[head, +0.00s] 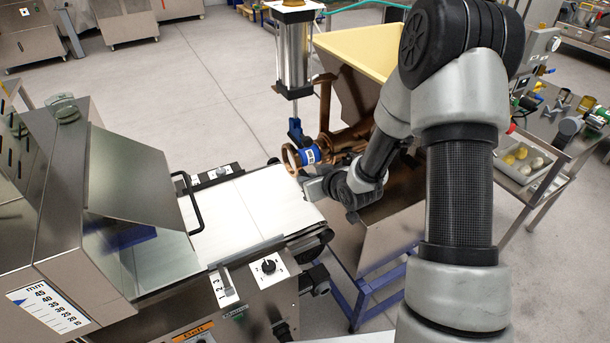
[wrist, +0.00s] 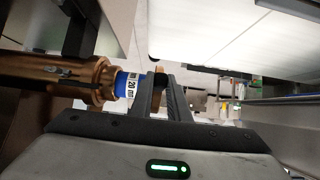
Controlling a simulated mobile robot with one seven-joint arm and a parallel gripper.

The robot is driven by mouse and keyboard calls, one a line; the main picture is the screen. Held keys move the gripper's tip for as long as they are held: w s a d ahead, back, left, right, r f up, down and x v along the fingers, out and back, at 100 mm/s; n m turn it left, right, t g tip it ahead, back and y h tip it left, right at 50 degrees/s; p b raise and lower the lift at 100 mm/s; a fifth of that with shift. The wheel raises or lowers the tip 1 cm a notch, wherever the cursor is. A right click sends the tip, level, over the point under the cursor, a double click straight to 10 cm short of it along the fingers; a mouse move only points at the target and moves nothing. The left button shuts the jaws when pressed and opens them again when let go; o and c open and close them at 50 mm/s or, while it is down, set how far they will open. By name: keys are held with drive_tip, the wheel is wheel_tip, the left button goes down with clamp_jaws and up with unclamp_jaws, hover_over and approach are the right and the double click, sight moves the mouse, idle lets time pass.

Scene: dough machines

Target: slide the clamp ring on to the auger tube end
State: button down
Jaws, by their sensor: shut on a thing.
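The clamp ring (head: 285,158) is a thin copper-brown hoop at the left of the auger tube's end in the head view. My gripper (head: 301,176) is shut on its lower rim. The auger tube (head: 341,142) is bronze, with a blue labelled end piece (head: 311,155). In the wrist view the tube (wrist: 50,72) comes in from the left, and its blue end (wrist: 126,85), marked 20 mm, lies close beside my fingers (wrist: 163,85). A brown bit of the ring (wrist: 159,70) shows at the fingertips. I cannot tell whether the ring is around the blue end or just in front of it.
A white conveyor belt (head: 250,208) lies left of and below my gripper. The cream hopper (head: 365,50) is behind. A side table with a tray (head: 521,160) is at right.

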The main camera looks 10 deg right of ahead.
drive_tip(key=shift+b, duration=0.3)
drive_tip(key=shift+w+d+r, duration=0.1)
drive_tip(key=shift+d+r, duration=0.05)
drive_tip(key=shift+d, duration=0.3)
drive_tip(key=shift+w+d+p, duration=0.25)
drive_tip(key=shift+w+d, duration=0.1)
drive_tip(key=shift+d, duration=0.45)
drive_tip(key=shift+w+d+p, duration=0.2)
drive_tip(key=shift+w+d, duration=0.15)
drive_tip(key=shift+d, duration=0.45)
drive_tip(key=shift+w+d+p, duration=0.25)
drive_tip(key=shift+w+d, duration=0.1)
drive_tip(key=shift+d, duration=0.45)
drive_tip(key=shift+w+d+p, duration=0.3)
drive_tip(key=shift+d, duration=0.45)
drive_tip(key=shift+w+d+p, duration=0.25)
drive_tip(key=shift+d, duration=0.45)
drive_tip(key=shift+w+d+p, duration=0.3)
drive_tip(key=shift+d, duration=0.45)
drive_tip(key=c, duration=1.6)
unclamp_jaws()
drive_tip(key=shift+d, duration=0.1)
drive_tip(key=o, duration=0.3)
drive_tip(key=shift+a, duration=0.2)
drive_tip(key=shift+s+d, duration=0.1)
drive_tip(key=shift+s, duration=0.05)
drive_tip(key=shift+p+v, duration=1)
drive_tip(key=shift+v, duration=1)
